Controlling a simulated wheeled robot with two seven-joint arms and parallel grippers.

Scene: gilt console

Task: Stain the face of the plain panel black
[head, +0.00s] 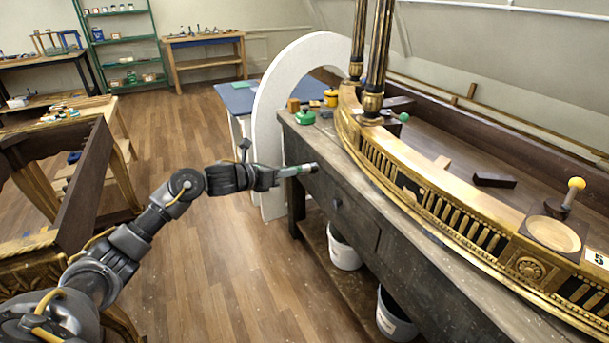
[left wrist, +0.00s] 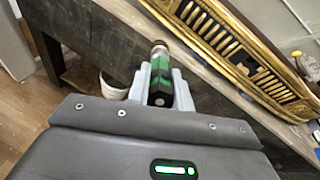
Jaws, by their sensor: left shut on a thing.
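My left gripper (head: 278,172) is shut on a slim tool (head: 300,170) with a green and black handle and a dark tip. The tool (left wrist: 160,80) also shows between the fingers in the left wrist view, with a brownish tip pointing away. Its tip is near the edge of the dark workbench (head: 345,215), left of the gilt console (head: 440,205). I cannot tell for sure which part is the plain panel; a short flat dark section (head: 409,187) interrupts the fluted gilt frieze. I cannot tell its surface well. My right gripper is out of view.
A bare pale round inset (head: 553,234) and a yellow-knobbed tool (head: 573,192) are at the console's right. White buckets (head: 343,250) sit below. A white arch (head: 268,110) stands behind; open floor lies left.

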